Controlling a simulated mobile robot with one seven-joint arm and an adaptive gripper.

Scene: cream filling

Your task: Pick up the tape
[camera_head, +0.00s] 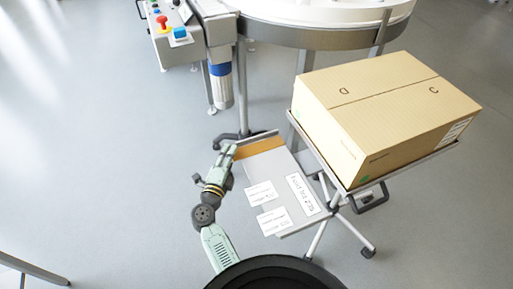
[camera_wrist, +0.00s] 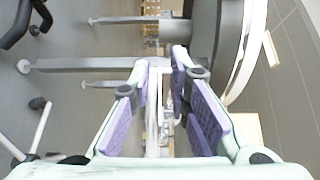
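I cannot make out a clear roll of tape in either view. A flat orange-brown strip (camera_head: 258,147) lies across the far end of a grey tray (camera_head: 262,170); I cannot tell whether it is the tape. My gripper (camera_head: 231,149) is at the tray's far left corner, beside the strip's left end. In the wrist view my gripper (camera_wrist: 160,66) has its two purple-padded fingers apart. Pale bars and small metallic parts show in the gap between them, and I cannot tell how far beyond the fingers they lie. No held object is visible.
A large cardboard box (camera_head: 385,115) stands on a wheeled stand right of the tray. White labels (camera_head: 273,221) lie on the tray's near part. A round-topped machine (camera_head: 320,30) and a control box with buttons (camera_head: 172,35) stand behind.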

